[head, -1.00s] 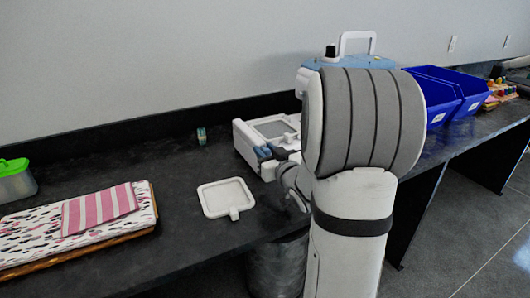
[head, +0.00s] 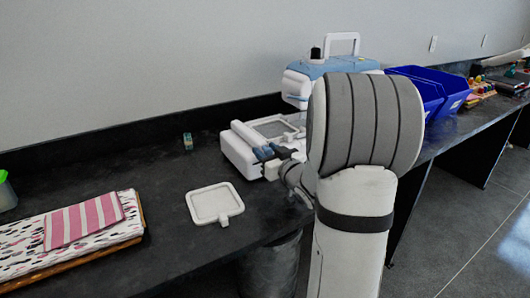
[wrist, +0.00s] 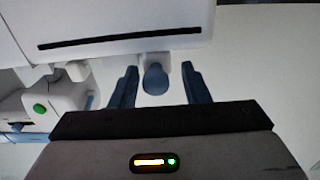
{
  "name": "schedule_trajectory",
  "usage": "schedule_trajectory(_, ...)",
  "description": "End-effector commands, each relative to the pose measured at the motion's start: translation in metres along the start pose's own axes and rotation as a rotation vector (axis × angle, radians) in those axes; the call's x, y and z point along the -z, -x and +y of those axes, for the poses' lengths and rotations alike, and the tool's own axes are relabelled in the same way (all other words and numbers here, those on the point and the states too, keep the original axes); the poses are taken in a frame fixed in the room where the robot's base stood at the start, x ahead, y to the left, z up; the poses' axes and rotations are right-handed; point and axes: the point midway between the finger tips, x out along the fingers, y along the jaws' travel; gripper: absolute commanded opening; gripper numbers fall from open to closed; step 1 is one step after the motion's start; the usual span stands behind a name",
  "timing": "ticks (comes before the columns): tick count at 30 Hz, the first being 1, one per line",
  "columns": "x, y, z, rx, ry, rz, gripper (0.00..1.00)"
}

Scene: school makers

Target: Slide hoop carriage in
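The white and blue embroidery machine (head: 335,67) stands on the dark counter, partly hidden behind my arm. Its white bed with a framed hoop area (head: 275,128) reaches left. A blue knob on a short white stem (wrist: 155,79) sticks out below a white body with a black slot (wrist: 120,40) in the wrist view; I take it as the carriage's handle. My gripper (wrist: 158,87) is open, with one blue finger on each side of the knob and gaps on both sides. In the head view my gripper (head: 270,153) is at the bed's front edge.
A loose white square frame (head: 215,203) lies on the counter in front of the machine. Folded fabric (head: 75,230) lies at the left, and a small box (head: 188,141) stands behind. Blue bins (head: 425,88) are at the right. A green button (wrist: 40,108) shows in the wrist view.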

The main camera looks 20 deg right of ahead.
Motion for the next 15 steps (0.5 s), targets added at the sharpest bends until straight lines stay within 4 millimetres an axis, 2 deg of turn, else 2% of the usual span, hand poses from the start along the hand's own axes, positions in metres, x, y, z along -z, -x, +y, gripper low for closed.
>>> schedule_trajectory(7, 0.0, 0.007, 0.001, -0.001, 0.0, -0.001, 0.42)
schedule_trajectory(15, 0.001, 0.052, 0.001, -0.003, 0.0, 0.0, 0.42)
